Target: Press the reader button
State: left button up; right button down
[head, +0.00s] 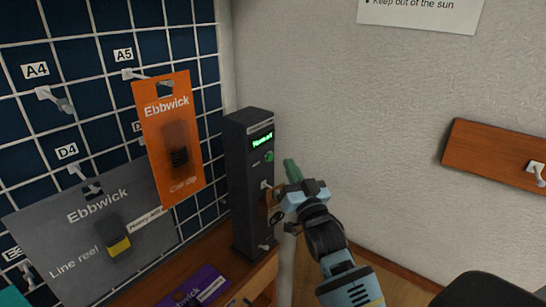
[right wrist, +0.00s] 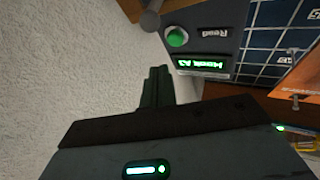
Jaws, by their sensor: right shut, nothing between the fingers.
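The reader is a tall dark grey box (head: 248,200) standing against the wall beside the pegboard. A lit green display (head: 262,139) is near its top, with the round green reader button (head: 269,156) just below. In the right wrist view the button (right wrist: 177,37) shows upside down beside the word "Read", and the display (right wrist: 201,63) seems to read "Hook A3". My right gripper (head: 292,170) is shut and empty, just right of the button and slightly lower. Its fingertips (right wrist: 157,72) show a gap to the button. My left gripper is not in view.
An orange Ebbwick packet (head: 185,130) and a grey line reel packet (head: 75,225) hang on the pegboard left of the reader. A purple packet (head: 195,288) lies on the wooden surface below. A wooden board with hooks (head: 490,150) is on the right wall.

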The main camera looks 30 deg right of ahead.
jog(key=s, duration=0.1)
jog(key=s+d, duration=0.1)
jog(key=shift+s+p, duration=0.3)
dwell(0.4)
jog(key=s+a+f+n+g+y, duration=0.1)
jog(key=s+a+f+g, duration=0.2)
jog(key=s+f+g, duration=0.55)
jog(key=s+a+f+n+g+y, duration=0.1)
jog(key=s+a+f+n+g, duration=0.15)
jog(key=s+f, duration=0.7)
jog(key=s+a+f+n+g, duration=0.1)
jog(key=s+a+f+g, duration=0.2)
jog(key=s, duration=0.5)
jog(key=s+a+f+n+g+y, duration=0.1)
jog(key=s+f+g, duration=0.35)
jog(key=s, duration=0.35)
jog(key=s+a+f+g, duration=0.3)
jog(key=s+f, duration=0.1)
jog(key=s, duration=0.4)
jog(key=w+a+f+t+y, duration=0.2)
jog(key=w+f+t, duration=0.4)
jog(key=f+t, duration=0.2)
jog(key=shift+a+f, duration=0.25)
jog(key=shift+f, duration=0.5)
